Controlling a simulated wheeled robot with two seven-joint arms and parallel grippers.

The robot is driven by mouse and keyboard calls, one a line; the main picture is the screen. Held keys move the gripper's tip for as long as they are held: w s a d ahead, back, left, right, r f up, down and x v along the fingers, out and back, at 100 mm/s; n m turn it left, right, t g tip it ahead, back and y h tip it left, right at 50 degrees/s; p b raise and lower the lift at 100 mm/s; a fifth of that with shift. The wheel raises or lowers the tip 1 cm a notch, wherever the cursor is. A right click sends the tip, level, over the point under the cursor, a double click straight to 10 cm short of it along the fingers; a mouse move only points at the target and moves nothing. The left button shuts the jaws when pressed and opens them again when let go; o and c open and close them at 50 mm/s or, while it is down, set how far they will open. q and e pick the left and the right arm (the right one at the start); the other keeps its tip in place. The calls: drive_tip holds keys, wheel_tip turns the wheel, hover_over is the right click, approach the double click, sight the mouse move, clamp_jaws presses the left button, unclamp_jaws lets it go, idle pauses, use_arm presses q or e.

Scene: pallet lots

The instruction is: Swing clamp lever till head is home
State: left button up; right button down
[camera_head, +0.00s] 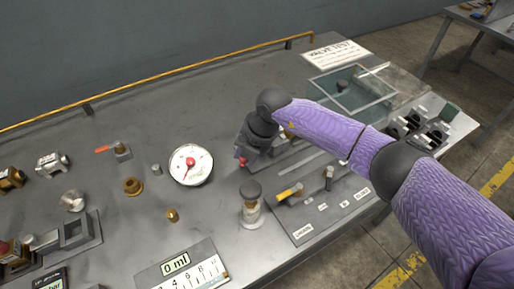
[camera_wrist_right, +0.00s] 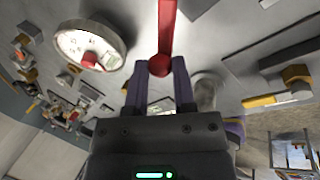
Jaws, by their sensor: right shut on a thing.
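The red clamp lever (camera_wrist_right: 168,28) comes down from the top of the right wrist view. Its rounded end lies between the fingertips of my right gripper (camera_wrist_right: 161,72), which is shut on it. In the head view my right gripper (camera_head: 250,150) is over the bench, mostly hidden by my own wrist, and a small red piece (camera_head: 243,162) shows beside it. The clamp's body and head are hidden behind the gripper and arm, so I cannot tell where the head sits. My left gripper is in neither view.
A round gauge (camera_head: 191,165) stands left of the gripper. A capped glass jar (camera_head: 251,207) stands in front, near a panel with a yellow-handled valve (camera_head: 289,193). A clear-lidded box (camera_head: 352,91) is behind my forearm. Several brass fittings lie at left.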

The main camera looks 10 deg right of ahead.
drive_tip(key=shift+w+a+r+m+t+p, duration=0.2)
drive_tip(key=shift+a+m+p, duration=0.1)
drive_tip(key=shift+m, duration=0.15)
drive_tip(key=shift+w+a+r+m+t+p, duration=0.15)
drive_tip(key=shift+a+m+p, duration=0.15)
drive_tip(key=shift+m, duration=0.15)
drive_tip(key=shift+w+a+f+m+t+h+p, duration=0.15)
drive_tip(key=shift+w+a+m+t+h+p, duration=0.25)
drive_tip(key=shift+m, duration=0.5)
drive_tip(key=m, duration=0.1)
drive_tip(key=w+a+m, duration=0.1)
drive_tip(key=shift+w+f+m+h, duration=0.1)
drive_tip(key=shift+w+m+h, duration=0.1)
drive_tip(key=shift+m+h, duration=0.1)
drive_tip(key=shift+w+a+m+t, duration=0.15)
drive_tip(key=shift+w+m+t, duration=0.1)
drive_tip(key=shift+w+m, duration=0.25)
drive_tip(key=shift+s, duration=0.1)
drive_tip(key=shift+c, duration=2.2)
unclamp_jaws()
